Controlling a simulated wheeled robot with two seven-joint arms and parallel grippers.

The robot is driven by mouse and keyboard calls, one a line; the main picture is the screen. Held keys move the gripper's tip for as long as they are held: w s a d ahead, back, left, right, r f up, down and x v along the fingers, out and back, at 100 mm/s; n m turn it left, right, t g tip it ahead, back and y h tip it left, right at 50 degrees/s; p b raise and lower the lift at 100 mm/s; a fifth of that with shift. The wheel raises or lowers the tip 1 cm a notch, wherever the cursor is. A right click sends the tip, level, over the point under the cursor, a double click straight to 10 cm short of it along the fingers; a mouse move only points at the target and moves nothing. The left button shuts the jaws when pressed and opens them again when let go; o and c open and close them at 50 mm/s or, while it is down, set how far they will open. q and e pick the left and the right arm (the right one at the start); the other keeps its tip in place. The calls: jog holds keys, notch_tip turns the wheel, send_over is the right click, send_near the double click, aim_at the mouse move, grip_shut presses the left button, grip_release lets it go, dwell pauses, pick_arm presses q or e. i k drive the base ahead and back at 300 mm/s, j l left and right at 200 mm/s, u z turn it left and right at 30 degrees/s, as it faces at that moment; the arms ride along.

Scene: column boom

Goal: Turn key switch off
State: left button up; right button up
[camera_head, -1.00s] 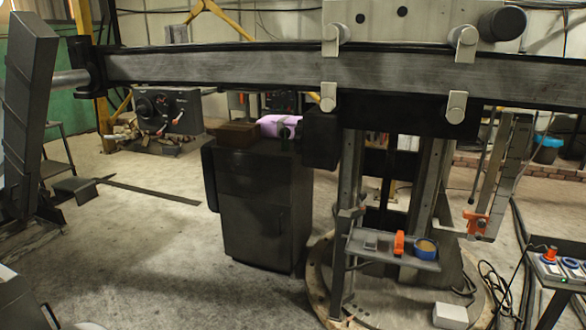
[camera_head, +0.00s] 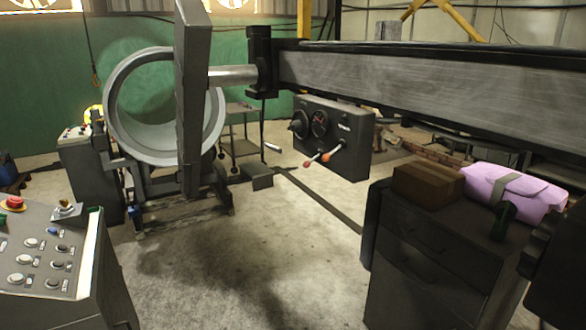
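A grey control console (camera_head: 100,262) stands at the lower left in the head view. Several white buttons and a blue one are below. Neither of my grippers is in view.
A large metal ring (camera_head: 118,110) rests on a stand behind the console. A long boom (camera_head: 420,85) crosses the upper right, with a control box (camera_head: 345,135) behind it. A dark cabinet (camera_head: 420,285) stands at right, bearing a brown box (camera_head: 428,185) and pink bundle (camera_head: 515,190). The middle floor is clear.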

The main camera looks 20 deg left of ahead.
aim_at(65, 203)
jog(key=i+j+u, duration=0.15)
jog(key=i+u, duration=0.65)
jog(key=i, duration=0.2)
jog(key=i+l+u, duration=0.25)
jog(key=i+u, duration=0.2)
jog(key=i+l+u, duration=0.4)
jog(key=i+j, duration=0.05)
jog(key=i, duration=0.05)
